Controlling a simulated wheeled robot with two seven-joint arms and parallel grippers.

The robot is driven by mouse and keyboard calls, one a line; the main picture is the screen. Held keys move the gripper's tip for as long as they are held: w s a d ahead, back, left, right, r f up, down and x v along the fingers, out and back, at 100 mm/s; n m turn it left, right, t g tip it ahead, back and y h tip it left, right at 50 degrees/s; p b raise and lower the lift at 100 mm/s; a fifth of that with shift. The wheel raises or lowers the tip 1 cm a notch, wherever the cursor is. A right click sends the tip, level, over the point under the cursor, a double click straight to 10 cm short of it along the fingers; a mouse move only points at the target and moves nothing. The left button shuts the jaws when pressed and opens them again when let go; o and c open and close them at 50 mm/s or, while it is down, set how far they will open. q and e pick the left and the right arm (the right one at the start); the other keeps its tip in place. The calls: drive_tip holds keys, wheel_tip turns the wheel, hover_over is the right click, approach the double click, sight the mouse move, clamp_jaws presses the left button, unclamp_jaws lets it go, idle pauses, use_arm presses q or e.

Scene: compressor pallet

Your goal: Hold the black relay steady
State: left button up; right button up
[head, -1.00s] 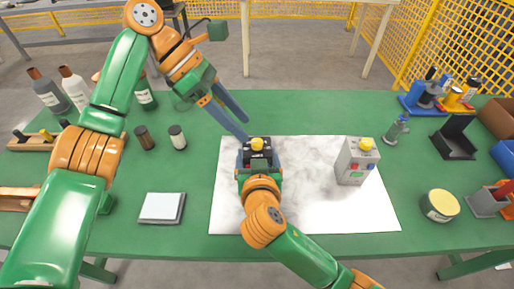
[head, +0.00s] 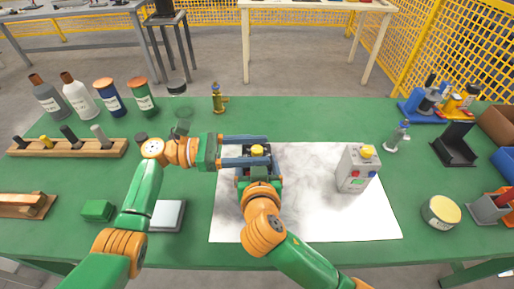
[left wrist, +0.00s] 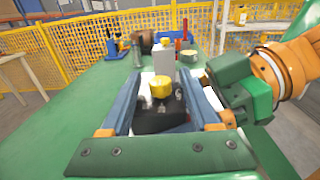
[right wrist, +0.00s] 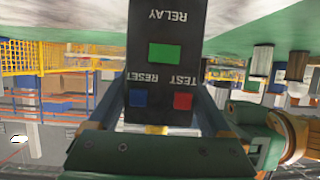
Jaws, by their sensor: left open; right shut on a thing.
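The black relay (head: 257,166) with a yellow knob on top stands over the white sheet. My right gripper (head: 258,172) is shut on it from the near side. In the right wrist view the relay (right wrist: 166,25) fills the space between the fingers, its RELAY, TEST and RESET lettering upside down, with green, blue and red buttons. My left gripper (head: 250,150) reaches in from the left, level, with open fingers on the relay's far and near sides. In the left wrist view the relay (left wrist: 160,118) lies between the spread fingers; contact cannot be told.
A grey box (head: 357,172) with a yellow knob stands right on the white sheet (head: 310,215). Bottles (head: 80,97) and a wooden peg rack (head: 100,150) are at the back left. A round tin (head: 441,212) and bins are at the right. The sheet's front is partly clear.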

sight(257, 149)
use_arm(q)
drive_tip(key=shift+d, duration=0.3)
clamp_jaws()
drive_tip(key=shift+w+a+f+m+g, duration=0.1)
drive_tip(key=shift+w+m+g, duration=0.1)
drive_tip(key=shift+m+g, duration=0.45)
drive_tip(key=shift+g, duration=0.45)
drive_tip(key=shift+s, duration=0.15)
unclamp_jaws()
drive_tip(key=shift+r, duration=0.2)
wheel_tip(257, 149, up, 10)
drive_tip(key=shift+s+f, duration=0.1)
